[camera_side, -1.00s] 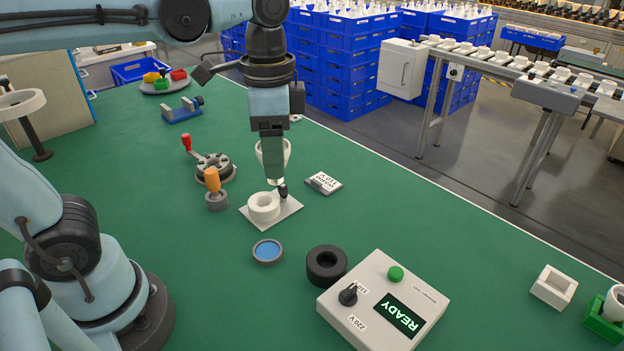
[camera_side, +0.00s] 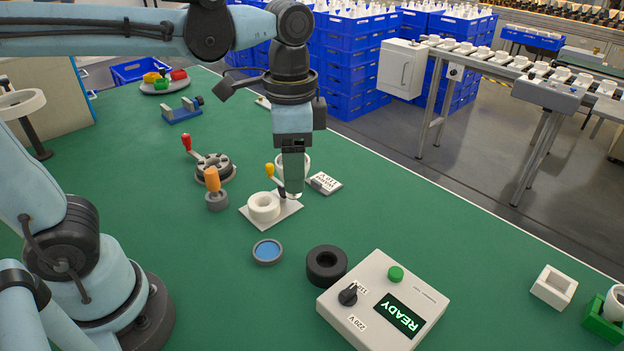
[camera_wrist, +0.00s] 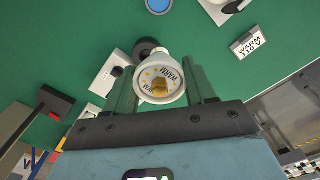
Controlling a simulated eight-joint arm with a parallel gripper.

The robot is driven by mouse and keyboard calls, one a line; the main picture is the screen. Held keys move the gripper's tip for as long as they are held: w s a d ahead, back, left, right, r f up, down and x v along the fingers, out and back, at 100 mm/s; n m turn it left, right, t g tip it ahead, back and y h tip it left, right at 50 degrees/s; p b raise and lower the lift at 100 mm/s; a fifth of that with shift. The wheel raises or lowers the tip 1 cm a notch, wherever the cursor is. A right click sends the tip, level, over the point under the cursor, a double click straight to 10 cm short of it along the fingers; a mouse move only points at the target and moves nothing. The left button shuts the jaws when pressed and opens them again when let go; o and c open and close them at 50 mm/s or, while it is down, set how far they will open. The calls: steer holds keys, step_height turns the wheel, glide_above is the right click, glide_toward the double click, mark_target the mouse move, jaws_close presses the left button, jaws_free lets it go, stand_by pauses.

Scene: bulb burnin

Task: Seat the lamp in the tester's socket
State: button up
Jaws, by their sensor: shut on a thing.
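My gripper (camera_side: 293,185) is shut on the lamp (camera_wrist: 161,78), a white round bulb whose face, printed with "WARM", looks at the wrist camera. In the side view the lamp (camera_side: 302,163) is mostly hidden behind my fingers, just above the bench. The tester (camera_side: 362,288) is a white box with a green button, a black knob between 110 V and 220 V marks, and a lit "READY" display. A black ring (camera_side: 326,265) lies beside it, apart from the lamp.
A "WARM 110 V" card (camera_wrist: 250,43) lies right of my gripper. A blue disc (camera_side: 267,252), an orange-handled tool (camera_side: 213,183) and a red-handled crank fixture (camera_side: 214,168) lie nearby. A white block (camera_side: 554,287) sits far right. Green bench is clear between tester and card.

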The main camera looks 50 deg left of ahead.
steer(key=shift+w+d+f, duration=0.25)
steer(key=shift+d+f, duration=0.8)
steer(key=shift+f, duration=0.7)
steer(key=shift+w+d+f, duration=0.25)
steer(key=shift+d+f, duration=0.85)
steer(key=shift+f, duration=0.65)
steer(key=shift+w+d+f, duration=0.25)
steer(key=shift+d+f, duration=0.8)
steer(key=shift+f, duration=0.7)
steer(key=shift+f, duration=0.2)
steer(key=shift+f, duration=0.3)
steer(key=shift+f, duration=1)
steer(key=o, duration=1.1)
